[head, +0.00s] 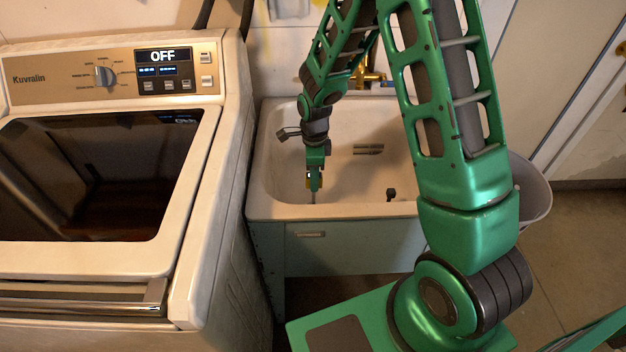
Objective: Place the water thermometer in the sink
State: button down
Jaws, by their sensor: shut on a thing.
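The white utility sink (285,211) stands right of the washing machine. My gripper (314,187) points down inside the sink's left part, above its floor. It is shut on a small, thin object, seemingly the water thermometer (313,198). Only a narrow stem shows below the fingertips, and the rest is hidden by the fingers. I cannot tell whether the stem's tip touches the basin.
A washing machine (190,215) with a dark lid stands close on the left. A brass faucet (371,79) is at the sink's back, partly behind my arm. A small dark item (391,194) sits in the basin. A grey bin (535,195) stands at right.

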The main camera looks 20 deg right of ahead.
jog(key=shift+f, duration=0.25)
jog(key=c, duration=1.5)
grip_release()
jog(key=shift+f, duration=0.1)
jog(key=shift+o, duration=0.2)
notch_tip(320, 180, up, 12)
jog(key=s+d+r+n, duration=0.3)
jog(key=s+d+r, duration=0.2)
jog(key=d+r, duration=0.15)
jog(key=s+d+r+n, duration=0.2)
jog(key=s+d+n, duration=0.1)
jog(key=s, duration=0.5)
jog(key=s+d+r+n, duration=0.2)
jog(key=s+d+n, duration=0.2)
jog(key=s, duration=0.5)
jog(key=s+d+r+n, duration=0.3)
jog(key=s+n, duration=0.2)
jog(key=s, duration=0.4)
jog(key=shift+s+d, duration=0.25)
jog(key=shift+d, duration=0.1)
